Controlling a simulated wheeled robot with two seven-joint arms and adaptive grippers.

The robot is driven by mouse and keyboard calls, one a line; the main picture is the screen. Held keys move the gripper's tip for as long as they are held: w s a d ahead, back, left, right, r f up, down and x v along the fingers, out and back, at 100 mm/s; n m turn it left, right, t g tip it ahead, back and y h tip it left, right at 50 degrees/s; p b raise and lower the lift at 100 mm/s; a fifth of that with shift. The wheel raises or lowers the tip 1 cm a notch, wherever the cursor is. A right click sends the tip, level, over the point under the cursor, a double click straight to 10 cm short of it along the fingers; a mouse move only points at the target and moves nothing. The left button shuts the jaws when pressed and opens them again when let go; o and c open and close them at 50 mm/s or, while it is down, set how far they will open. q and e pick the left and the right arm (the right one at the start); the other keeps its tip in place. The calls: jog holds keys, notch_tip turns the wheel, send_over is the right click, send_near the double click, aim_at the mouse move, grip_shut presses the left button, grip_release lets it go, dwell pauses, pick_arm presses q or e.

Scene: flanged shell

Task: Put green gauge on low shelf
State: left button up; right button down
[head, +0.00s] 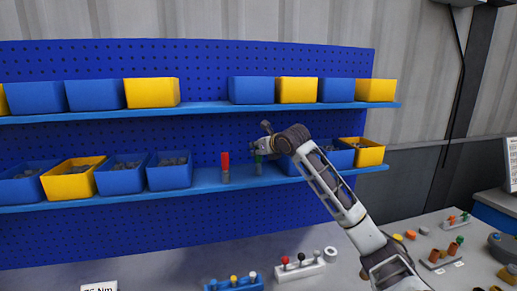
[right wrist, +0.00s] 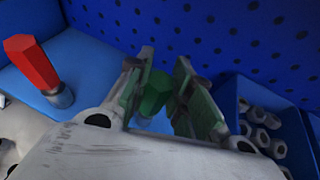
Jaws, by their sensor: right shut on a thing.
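The green gauge (head: 258,164) is at the low shelf (head: 215,186), to the right of the red gauge (head: 225,166). My right gripper (head: 258,150) reaches in over the low shelf and is shut on the green gauge. In the right wrist view the green gauge (right wrist: 154,93) sits between the two fingers (right wrist: 160,85). Its lower end is mostly hidden, so I cannot tell whether it touches the shelf. My left gripper is not in view.
The red gauge (right wrist: 32,65) stands close by on the left. A blue bin of nuts (right wrist: 262,115) is close on the right. Several bins fill the low shelf's left part. The upper shelf (head: 200,108) hangs above. Racks (head: 300,266) stand on the bench below.

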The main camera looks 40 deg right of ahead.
jog(key=shift+f, duration=0.15)
jog(key=c, duration=1.3)
grip_release()
jog(key=shift+o, duration=0.2)
jog(key=shift+r, duration=0.2)
jog(key=shift+s+a+r, duration=0.1)
jog(key=shift+s, duration=0.45)
jog(key=b+v, duration=0.3)
jog(key=v, duration=0.8)
jog(key=shift+a, duration=0.1)
